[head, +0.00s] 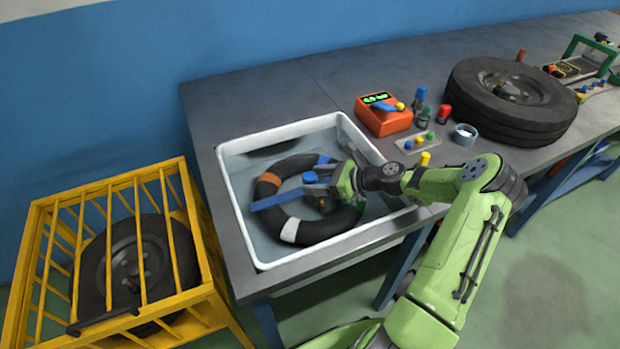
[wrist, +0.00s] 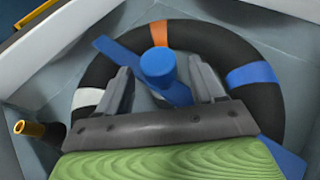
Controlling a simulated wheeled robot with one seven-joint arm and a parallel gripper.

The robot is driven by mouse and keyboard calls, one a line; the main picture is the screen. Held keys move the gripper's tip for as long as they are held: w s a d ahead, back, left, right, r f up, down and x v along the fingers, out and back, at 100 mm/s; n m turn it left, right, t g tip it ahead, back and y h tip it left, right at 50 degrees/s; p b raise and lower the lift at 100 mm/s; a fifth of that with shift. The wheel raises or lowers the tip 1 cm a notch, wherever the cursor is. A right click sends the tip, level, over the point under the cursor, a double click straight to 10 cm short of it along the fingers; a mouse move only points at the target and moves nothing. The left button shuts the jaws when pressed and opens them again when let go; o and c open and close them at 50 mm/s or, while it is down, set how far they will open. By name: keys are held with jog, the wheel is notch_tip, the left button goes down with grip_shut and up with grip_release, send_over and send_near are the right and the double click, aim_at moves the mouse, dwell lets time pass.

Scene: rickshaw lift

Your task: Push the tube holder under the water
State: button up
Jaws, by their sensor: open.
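The tube holder is a blue bar (head: 285,196) with a round blue knob (head: 310,177), lying across a black inner tube (head: 322,228) in the white water basin (head: 228,190). The tube has orange, white and blue bands. In the wrist view the knob (wrist: 157,64) stands between the two fingers of my gripper (wrist: 163,85), with gaps on both sides. My gripper is open over the holder and hides part of the bar. I cannot tell exactly how deep the tube sits in the water.
The basin walls rise close around the arm. On the bench to the right are an orange gauge box (head: 383,118), small coloured caps (head: 420,138), a tape roll (head: 465,135) and a large tire (head: 512,98). A yellow cage (head: 120,205) holding a wheel stands left.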

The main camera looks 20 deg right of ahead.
jog(key=p+v, duration=0.3)
jog(key=v, duration=1)
jog(key=shift+s, duration=0.1)
jog(key=s+a+r+n+g+h+p, duration=0.1)
jog(key=s+a+r+n+g+h, duration=0.2)
jog(key=a+r+n, duration=0.35)
jog(key=s+a+r+n+g+h+p, duration=0.1)
jog(key=a+r+n+g+h, duration=0.1)
jog(key=a+r+n+g, duration=0.45)
jog(key=s+a+r+n+t+h+p, duration=0.1)
jog(key=s+a+r+n+t+h, duration=0.1)
jog(key=s+r+n, duration=0.3)
jog(key=s+a+r+n+t+h+p, duration=0.2)
jog(key=s+a+r+n, duration=0.3)
jog(key=s+n, duration=0.4)
jog(key=s+r+t, duration=0.1)
jog(key=s, duration=0.3)
jog(key=shift+a+t, duration=0.2)
jog(key=shift+t, duration=0.15)
